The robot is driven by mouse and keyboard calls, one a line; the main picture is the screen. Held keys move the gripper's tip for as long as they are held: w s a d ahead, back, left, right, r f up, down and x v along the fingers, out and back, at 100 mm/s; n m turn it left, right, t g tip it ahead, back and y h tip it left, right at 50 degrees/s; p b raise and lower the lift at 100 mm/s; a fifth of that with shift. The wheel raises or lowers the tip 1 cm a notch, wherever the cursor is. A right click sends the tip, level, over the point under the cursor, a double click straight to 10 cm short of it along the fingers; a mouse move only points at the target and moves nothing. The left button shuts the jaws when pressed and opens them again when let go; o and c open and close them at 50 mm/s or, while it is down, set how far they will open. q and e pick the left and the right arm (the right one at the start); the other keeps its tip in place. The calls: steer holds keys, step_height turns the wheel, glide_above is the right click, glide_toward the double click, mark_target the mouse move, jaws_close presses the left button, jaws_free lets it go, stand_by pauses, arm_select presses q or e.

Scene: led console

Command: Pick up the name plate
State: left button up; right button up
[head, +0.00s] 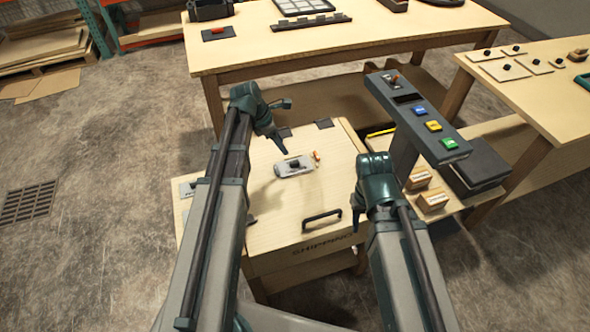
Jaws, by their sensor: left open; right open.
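A small light-grey plate (283,170) with a black knob lies on top of the wooden shipping box; it looks like the name plate, though I cannot read any lettering. My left gripper (286,126) is open and empty, with its fingers apart above and just behind the plate, not touching it. My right gripper (358,212) is at the right of the box, apart from the plate; its jaws are mostly hidden by the teal wrist, and it appears open with nothing visible in it.
The shipping box (270,215) has a black handle (322,220) at its front. A console (415,118) with blue, yellow and green buttons stands to the right. Knobbed plates (505,71) lie on the right table.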

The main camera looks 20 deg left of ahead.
arm_select(q)
steer(key=b, duration=0.5)
glide_above(294, 162)
steer(key=s+a, duration=0.2)
step_height(294, 162, down, 6)
steer(key=shift+w+d+r, duration=0.1)
steer(key=shift+w, duration=0.05)
steer(key=b+x, duration=0.4)
steer(key=x, duration=0.1)
steer(key=shift+w+b, duration=0.15)
steer(key=shift+b, duration=0.15)
steer(key=shift+c, duration=0.2)
jaws_close()
